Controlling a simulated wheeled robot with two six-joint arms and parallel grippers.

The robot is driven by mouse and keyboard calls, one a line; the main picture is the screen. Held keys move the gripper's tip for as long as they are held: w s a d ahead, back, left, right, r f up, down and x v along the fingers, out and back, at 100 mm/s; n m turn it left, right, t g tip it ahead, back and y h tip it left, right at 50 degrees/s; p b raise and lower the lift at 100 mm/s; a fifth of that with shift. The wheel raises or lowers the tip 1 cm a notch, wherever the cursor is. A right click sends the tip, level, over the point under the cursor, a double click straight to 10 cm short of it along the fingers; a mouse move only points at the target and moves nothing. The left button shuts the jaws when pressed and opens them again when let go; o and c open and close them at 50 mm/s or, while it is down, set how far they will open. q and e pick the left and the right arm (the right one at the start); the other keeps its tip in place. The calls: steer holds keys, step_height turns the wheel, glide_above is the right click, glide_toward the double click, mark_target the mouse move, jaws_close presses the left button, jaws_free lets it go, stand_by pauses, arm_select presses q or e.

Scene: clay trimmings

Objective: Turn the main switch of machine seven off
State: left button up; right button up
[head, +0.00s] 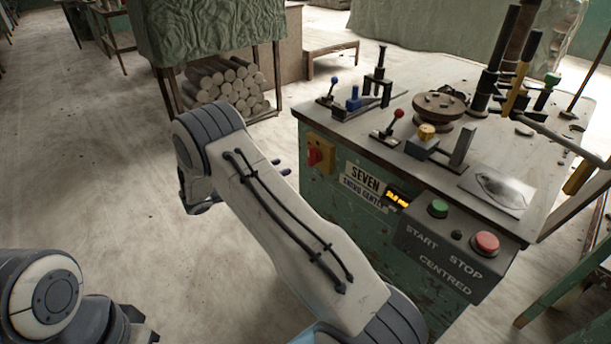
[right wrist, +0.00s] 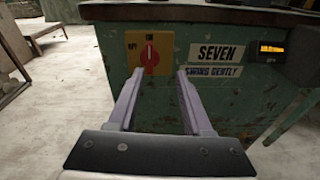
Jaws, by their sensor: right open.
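The main switch is a red rotary knob on a yellow plate, on the green front of the machine marked SEVEN. It shows in the head view (head: 315,156) and the right wrist view (right wrist: 150,57). Its handle stands upright, toward the ON mark at the top; an OFF mark is at the left. My right gripper (head: 280,167) is open and empty, left of the switch in the head view. In the right wrist view its two fingers (right wrist: 160,88) point at the plate, apart from it. Dark parts of my left arm (head: 130,322) show at the lower left; its jaws are unclear.
The machine's top (head: 410,97) carries small levers and a round brown wheel (head: 444,106). A grey box (head: 452,250) with a green START button (head: 438,208) and red STOP button (head: 485,243) juts out right of the switch. The floor at the left is clear.

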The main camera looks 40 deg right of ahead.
mark_target(308, 157)
steer(key=shift+n+t+h, duration=0.3)
steer(key=shift+n+h, duration=0.3)
steer(key=shift+h, duration=0.1)
steer(key=w+d+f, duration=0.1)
steer(key=d, duration=0.3)
steer(key=d+f+b, duration=0.1)
steer(key=d, duration=0.3)
steer(key=w+d+f, duration=0.1)
steer(key=d, duration=0.3)
steer(key=shift+w+d+f+b, duration=0.15)
steer(key=shift+w+d+b, duration=0.15)
steer(key=shift+b, duration=0.1)
arm_select(q)
step_height(308, 157, down, 3)
steer(key=shift+r, duration=0.1)
arm_select(e)
steer(key=shift+c, duration=0.3)
jaws_close()
